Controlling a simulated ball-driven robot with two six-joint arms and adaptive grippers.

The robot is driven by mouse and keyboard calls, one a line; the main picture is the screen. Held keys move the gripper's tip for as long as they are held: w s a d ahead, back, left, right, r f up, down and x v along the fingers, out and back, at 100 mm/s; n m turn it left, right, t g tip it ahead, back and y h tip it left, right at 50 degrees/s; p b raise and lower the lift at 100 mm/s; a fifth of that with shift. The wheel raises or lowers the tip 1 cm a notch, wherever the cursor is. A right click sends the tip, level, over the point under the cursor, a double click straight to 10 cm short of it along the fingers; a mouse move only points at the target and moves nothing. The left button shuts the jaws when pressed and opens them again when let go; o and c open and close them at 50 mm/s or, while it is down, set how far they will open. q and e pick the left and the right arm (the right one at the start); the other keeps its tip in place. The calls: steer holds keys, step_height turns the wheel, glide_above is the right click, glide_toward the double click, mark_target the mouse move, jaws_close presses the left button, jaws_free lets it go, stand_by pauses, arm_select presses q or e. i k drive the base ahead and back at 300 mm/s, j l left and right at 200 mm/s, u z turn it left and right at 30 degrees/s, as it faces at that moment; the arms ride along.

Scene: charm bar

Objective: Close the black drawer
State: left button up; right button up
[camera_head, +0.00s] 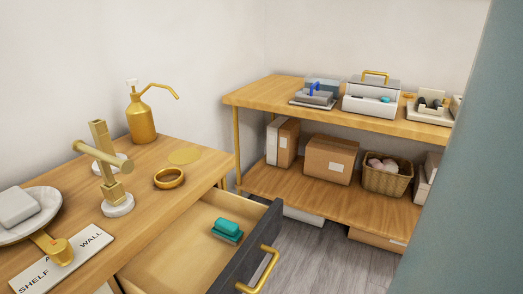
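The black drawer (243,250) is pulled out of the wooden table at the lower middle. Its dark front panel faces right and carries a gold bar handle (263,272). The inside is pale wood, and a teal object (228,229) lies in it near the front panel. The near part of the drawer is cut off by the bottom of the picture. Neither of my grippers is in view.
A wooden shelf unit (295,193) stands behind. Grey floor (325,262) is clear beside the drawer. A blue-grey surface (470,180) blocks the right.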

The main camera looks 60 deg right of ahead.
mark_target(186, 257)
steer(key=z, duration=1.7)
